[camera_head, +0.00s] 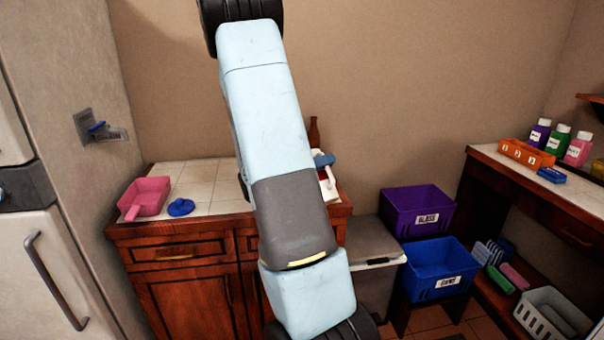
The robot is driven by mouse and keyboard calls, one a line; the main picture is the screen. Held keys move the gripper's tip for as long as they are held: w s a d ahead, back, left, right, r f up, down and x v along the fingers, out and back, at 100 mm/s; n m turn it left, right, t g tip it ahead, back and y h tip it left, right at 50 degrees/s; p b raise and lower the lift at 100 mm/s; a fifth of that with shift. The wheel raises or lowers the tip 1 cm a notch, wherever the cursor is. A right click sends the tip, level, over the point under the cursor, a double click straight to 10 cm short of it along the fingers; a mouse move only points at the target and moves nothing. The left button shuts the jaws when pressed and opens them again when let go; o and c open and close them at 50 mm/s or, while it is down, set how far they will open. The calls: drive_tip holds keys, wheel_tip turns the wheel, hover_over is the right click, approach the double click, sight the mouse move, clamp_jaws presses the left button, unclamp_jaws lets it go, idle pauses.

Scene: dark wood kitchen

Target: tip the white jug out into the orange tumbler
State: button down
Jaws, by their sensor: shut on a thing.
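My arm fills the middle of the head view and covers part of the counter. I cannot make out my gripper; it is hidden behind the arm or out of frame. A small white item (328,185) with some red beside it shows at the arm's right edge, over the counter. It is too small and covered to tell whether it is the white jug. I cannot see the orange tumbler.
The tiled counter (217,180) holds a pink scoop-like tray (148,196) and a blue item (181,207). A brown bottle (313,132) stands behind my arm. Purple (417,222) and blue (438,268) bins are right. An orange rack (526,153) stands on the right-hand desk.

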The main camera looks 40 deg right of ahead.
drive_tip(key=r+n, duration=0.1)
drive_tip(key=w+r+n, duration=0.1)
drive_tip(key=r+n, duration=0.1)
drive_tip(key=shift+w+d+n+t+h, duration=0.2)
drive_tip(key=shift+w+n+t+h, duration=0.1)
drive_tip(key=shift+t+h, duration=0.1)
drive_tip(key=shift+w+d+r+n, duration=0.1)
drive_tip(key=shift+w+r+n, duration=0.55)
drive_tip(key=shift+n, duration=0.25)
drive_tip(key=shift+w+d+r+n+t+h, duration=0.15)
drive_tip(key=shift+w+r+n+t, duration=0.15)
drive_tip(key=shift+w+n, duration=0.2)
drive_tip(key=shift+w+d+r+n+t+h, duration=0.2)
drive_tip(key=shift+w+r+n, duration=0.2)
drive_tip(key=shift+w, duration=0.2)
drive_tip(key=shift+p, duration=0.3)
drive_tip(key=shift+w+d+r+n+t+p, duration=0.15)
drive_tip(key=shift+w+r+n+p, duration=0.15)
drive_tip(key=shift+w+n, duration=0.25)
drive_tip(key=shift+w+r+n+t+p, duration=0.15)
drive_tip(key=shift+w+r+n+p, duration=0.2)
drive_tip(key=shift+n, duration=0.3)
drive_tip(key=shift+w+f, duration=0.2)
idle(0.3)
